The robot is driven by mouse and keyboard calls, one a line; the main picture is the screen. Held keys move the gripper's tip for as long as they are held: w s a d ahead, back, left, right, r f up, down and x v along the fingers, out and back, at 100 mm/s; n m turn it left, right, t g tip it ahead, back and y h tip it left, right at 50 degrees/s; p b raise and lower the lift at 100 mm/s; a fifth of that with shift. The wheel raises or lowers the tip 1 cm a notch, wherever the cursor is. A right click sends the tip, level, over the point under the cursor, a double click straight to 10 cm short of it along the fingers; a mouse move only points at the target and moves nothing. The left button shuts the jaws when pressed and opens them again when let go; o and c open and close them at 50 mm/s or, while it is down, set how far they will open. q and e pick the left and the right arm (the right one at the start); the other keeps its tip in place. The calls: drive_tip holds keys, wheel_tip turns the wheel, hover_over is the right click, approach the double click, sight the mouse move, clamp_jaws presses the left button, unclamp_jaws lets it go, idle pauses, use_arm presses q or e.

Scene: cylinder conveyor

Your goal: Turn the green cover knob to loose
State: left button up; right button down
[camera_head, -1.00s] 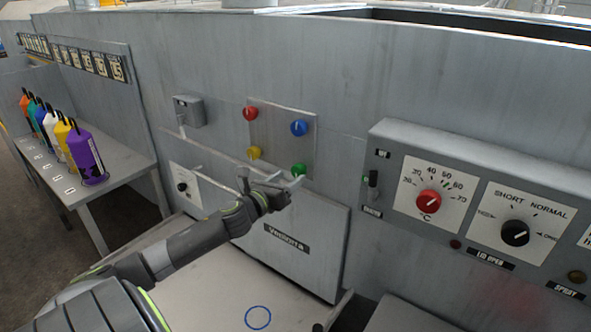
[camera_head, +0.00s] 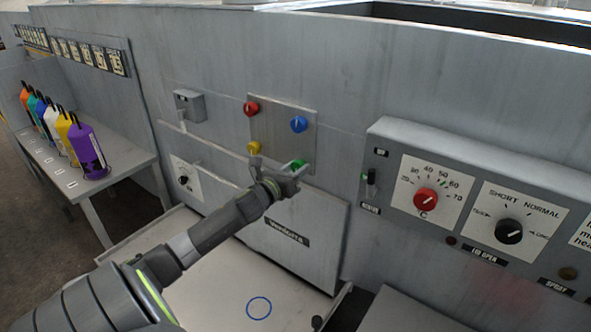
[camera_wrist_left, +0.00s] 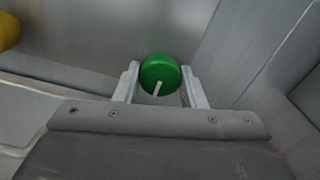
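The green knob (camera_head: 293,165) sits at the lower right of the grey panel (camera_head: 281,125) with the coloured knobs. My left gripper (camera_head: 284,172) is at this knob, partly covering it in the head view. In the left wrist view the round green knob (camera_wrist_left: 160,73) is between the two fingertips of my left gripper (camera_wrist_left: 161,72), one on each side. The fingers look open, with very narrow gaps to the knob; contact is unclear. The knob's white mark points down and slightly left in that view. My right gripper is not in view.
Red (camera_head: 251,108), blue (camera_head: 299,124) and yellow (camera_head: 254,148) knobs share the panel. A control box (camera_head: 385,155) with dials projects at the right. Several coloured bottles stand on a side table (camera_head: 110,184) at the left. A pale shelf (camera_head: 215,290) is below my arm.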

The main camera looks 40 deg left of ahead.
use_arm(q)
drive_tip(key=shift+c, duration=1.4)
